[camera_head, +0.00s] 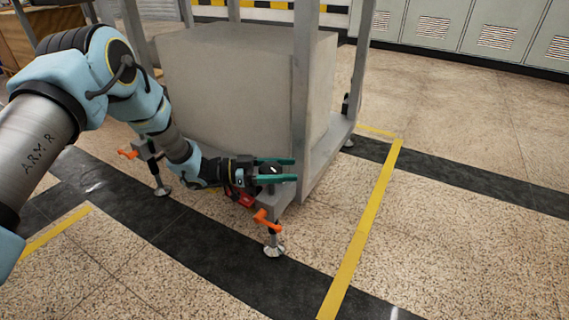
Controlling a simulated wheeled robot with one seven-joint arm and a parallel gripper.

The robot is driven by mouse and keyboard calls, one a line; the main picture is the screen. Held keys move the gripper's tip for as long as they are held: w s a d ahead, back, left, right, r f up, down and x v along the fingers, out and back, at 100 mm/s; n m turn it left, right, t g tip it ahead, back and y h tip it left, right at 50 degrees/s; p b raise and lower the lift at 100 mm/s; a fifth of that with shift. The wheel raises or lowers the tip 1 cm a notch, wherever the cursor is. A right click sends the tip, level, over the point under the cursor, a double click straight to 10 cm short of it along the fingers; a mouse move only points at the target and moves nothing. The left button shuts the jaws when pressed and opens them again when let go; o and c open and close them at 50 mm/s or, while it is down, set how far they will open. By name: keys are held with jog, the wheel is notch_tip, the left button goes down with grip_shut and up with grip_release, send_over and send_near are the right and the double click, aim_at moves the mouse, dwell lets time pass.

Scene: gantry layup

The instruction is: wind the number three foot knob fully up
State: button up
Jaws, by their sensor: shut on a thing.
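My gripper (292,169) is at the near corner of the gantry's base frame. Its two teal fingers are shut on a dark round knob (270,170), which shows between them and is partly covered. Just below, an orange crank handle (266,217) sticks out at the same corner, above a metal levelling foot (274,247) that stands on the floor. No number is readable on the knob or the foot, so I cannot tell which is number three from markings.
A second foot (161,189) with an orange handle (128,154) stands at the left corner. Another foot (348,142) is at the far right. A large grey block (235,90) fills the frame (325,155). The floor to the right is clear, with yellow tape (365,225).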

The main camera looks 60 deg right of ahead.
jog(key=n+t+h+p, duration=0.2)
jog(key=n+t+h, duration=0.1)
jog(key=w+n+t+h+p, duration=0.1)
jog(key=t+h+p, duration=0.1)
jog(key=shift+d+r+n, duration=0.15)
jog(key=shift+d+n, duration=0.15)
jog(key=shift+d, duration=0.1)
jog(key=shift+w+d+f+n+t+h+p, duration=0.1)
jog(key=shift+w+n+t+h+p, duration=0.1)
jog(key=shift+n+t+h+p, duration=0.45)
jog(key=shift+w+d+f+n+t+h+p, duration=0.1)
jog(key=shift+w+n+t+h+p, duration=0.1)
jog(key=shift+n+t, duration=0.7)
jog(key=shift+w+d+n+t+h+p, duration=0.15)
jog(key=shift+n+t+h+p, duration=0.25)
jog(key=shift+t, duration=1.05)
jog(key=o, duration=1.4)
jog(key=p+v, duration=0.2)
jog(key=v, duration=0.9)
jog(key=shift+f, duration=0.1)
jog(key=shift+w+d+f, duration=0.1)
